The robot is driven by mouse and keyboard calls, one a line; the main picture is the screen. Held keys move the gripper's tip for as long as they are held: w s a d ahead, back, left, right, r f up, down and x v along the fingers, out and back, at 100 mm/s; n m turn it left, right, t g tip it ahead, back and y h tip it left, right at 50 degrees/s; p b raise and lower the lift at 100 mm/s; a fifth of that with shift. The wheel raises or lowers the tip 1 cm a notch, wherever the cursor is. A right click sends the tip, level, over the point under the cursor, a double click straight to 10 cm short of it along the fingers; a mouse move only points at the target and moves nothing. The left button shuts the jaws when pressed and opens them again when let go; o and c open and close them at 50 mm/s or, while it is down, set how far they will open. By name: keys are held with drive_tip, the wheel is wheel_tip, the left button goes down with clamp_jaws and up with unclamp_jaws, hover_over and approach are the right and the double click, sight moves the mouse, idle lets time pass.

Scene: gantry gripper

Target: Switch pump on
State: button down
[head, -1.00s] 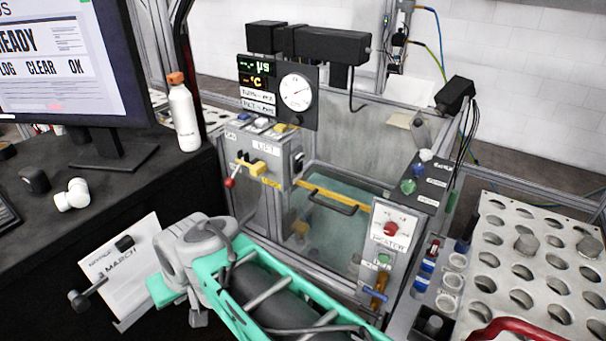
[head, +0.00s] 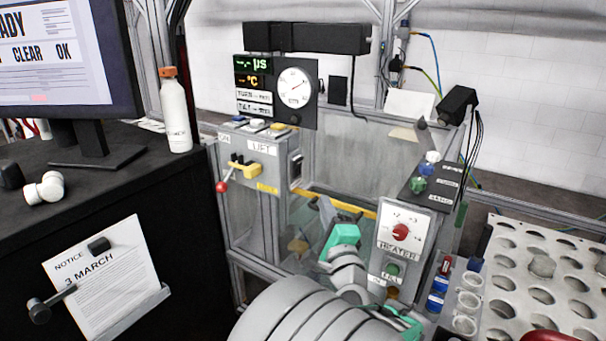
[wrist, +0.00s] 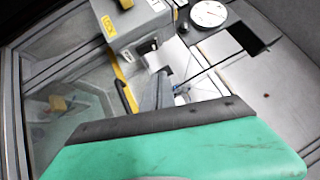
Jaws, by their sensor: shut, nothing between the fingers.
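No label that I can read says pump. A grey box (head: 262,165) marked LIFT has a black rocker switch (head: 296,170) on its right side; the box also shows in the wrist view (wrist: 135,22), with the dark switch (wrist: 147,47) on its side. A dark panel (head: 432,187) at the right carries a green knob (head: 418,185) and a blue-and-white knob (head: 431,160); its small labels are hard to read. My gripper (head: 326,206), green-bodied with dark fingers, is shut and empty over the tank, right of and below the LIFT box, apart from the switch.
A heater panel (head: 402,236) with a red knob stands right of my gripper. A display and gauge panel (head: 277,90) stands behind the LIFT box. A perforated rack (head: 545,285) is at the right.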

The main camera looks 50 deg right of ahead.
drive_tip(key=shift+w, duration=0.1)
drive_tip(key=p, duration=0.3)
approach(300, 160)
drive_tip(key=d, duration=0.4)
drive_tip(key=w+p, duration=0.1)
drive_tip(key=w, duration=0.1)
drive_tip(key=w+r+p, duration=0.1)
drive_tip(key=w, duration=0.1)
drive_tip(key=shift+w+a+r, duration=0.1)
drive_tip(key=shift+a+r, duration=0.05)
